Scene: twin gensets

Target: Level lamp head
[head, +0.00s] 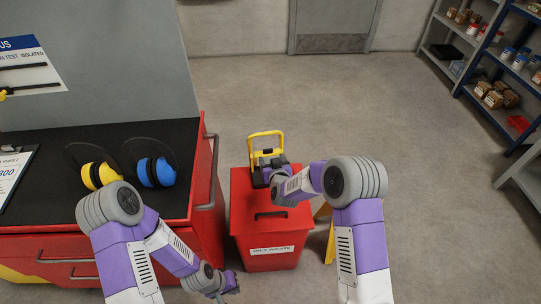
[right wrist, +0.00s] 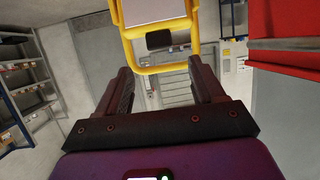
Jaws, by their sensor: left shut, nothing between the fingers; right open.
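The work lamp stands at the far end of the red waste bin's lid. Its head, a yellow frame (head: 252,146), rises above the lid in the head view. In the right wrist view the lamp head's pale panel (right wrist: 155,12) and yellow frame fill the top middle, with a dark block under the panel. My right gripper (head: 268,172) is close to the lamp, partly hiding its lower part. In the right wrist view its fingers (right wrist: 163,85) are spread, with the yellow lower bar beyond them and nothing between. My left gripper (head: 228,284) is shut and empty, low beside the bin.
The red waste bin (head: 268,240) has a black lid handle. To its left, a red cabinet (head: 208,225) with a black top carries yellow earmuffs (head: 100,175) and blue earmuffs (head: 156,172). A yellow stand (head: 330,240) is right of the bin. Shelving (head: 490,85) lines the right; the floor between is clear.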

